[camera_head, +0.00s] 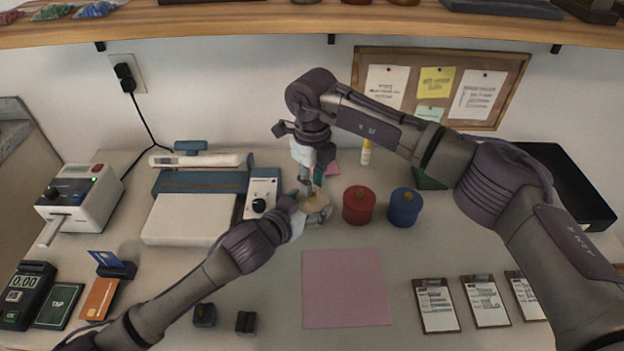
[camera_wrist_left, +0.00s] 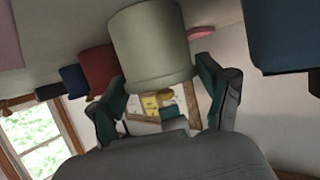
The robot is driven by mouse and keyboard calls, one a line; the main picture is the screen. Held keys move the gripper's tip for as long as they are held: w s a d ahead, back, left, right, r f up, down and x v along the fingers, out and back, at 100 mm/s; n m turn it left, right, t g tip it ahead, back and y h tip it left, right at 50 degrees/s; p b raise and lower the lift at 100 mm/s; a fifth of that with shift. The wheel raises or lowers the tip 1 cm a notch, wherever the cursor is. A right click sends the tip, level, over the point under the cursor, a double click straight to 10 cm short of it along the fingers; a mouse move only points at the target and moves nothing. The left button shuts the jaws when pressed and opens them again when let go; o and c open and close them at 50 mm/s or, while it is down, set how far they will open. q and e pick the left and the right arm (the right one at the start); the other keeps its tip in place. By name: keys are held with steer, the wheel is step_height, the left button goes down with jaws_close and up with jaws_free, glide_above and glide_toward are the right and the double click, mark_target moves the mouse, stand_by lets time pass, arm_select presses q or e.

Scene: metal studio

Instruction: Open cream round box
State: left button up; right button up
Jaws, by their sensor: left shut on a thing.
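The cream round box (camera_head: 316,212) stands on the table left of the red box, partly hidden by my two grippers. In the left wrist view, which looks upside down, the box (camera_wrist_left: 150,45) is a plain cream cylinder between the two fingers. My left gripper (camera_head: 308,207) is shut on its side, coming from the left. My right gripper (camera_head: 312,183) points down from above, right over the top of the box. Its fingertips and the box's lid are largely hidden, so I cannot tell whether it touches the lid.
A red round box (camera_head: 358,206) and a blue round box (camera_head: 405,208) stand just to the right. A pink mat (camera_head: 346,288) lies bare in front. A blue and white machine (camera_head: 195,215) stands to the left. Several small clipboards (camera_head: 484,302) lie at front right.

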arm_select(q)
steer(key=shift+r, duration=0.1)
arm_select(e)
step_height(320, 180, up, 8)
stand_by(0.5)
arm_select(q)
steer(key=o, duration=1.6)
arm_select(e)
steer(key=shift+r, duration=0.1)
